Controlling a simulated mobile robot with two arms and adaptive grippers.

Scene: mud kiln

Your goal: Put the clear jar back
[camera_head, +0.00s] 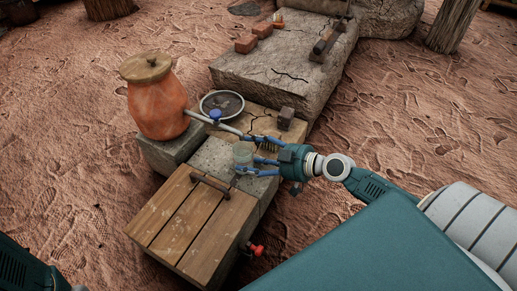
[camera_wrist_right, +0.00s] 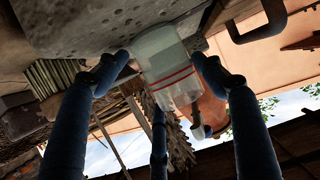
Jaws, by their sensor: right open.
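The clear jar (camera_head: 243,153) stands on the grey stone slab (camera_head: 214,157), just behind the planked wooden lid. It looks transparent, and in the right wrist view the jar (camera_wrist_right: 164,62) shows red bands around it. My right gripper (camera_head: 241,154) reaches in from the right with its blue fingers spread, one on the far side of the jar and one on the near side. In the wrist view the fingers (camera_wrist_right: 160,57) flank the jar; whether they touch it is unclear. My left gripper is out of view.
A lidded orange clay pot (camera_head: 158,108) stands left, with a pipe (camera_head: 230,129) running toward the jar. A dark round pan (camera_head: 222,103) and a small block (camera_head: 286,115) are behind. The wooden lid (camera_head: 192,225) has a handle. A red valve (camera_head: 257,250) sticks out at the front.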

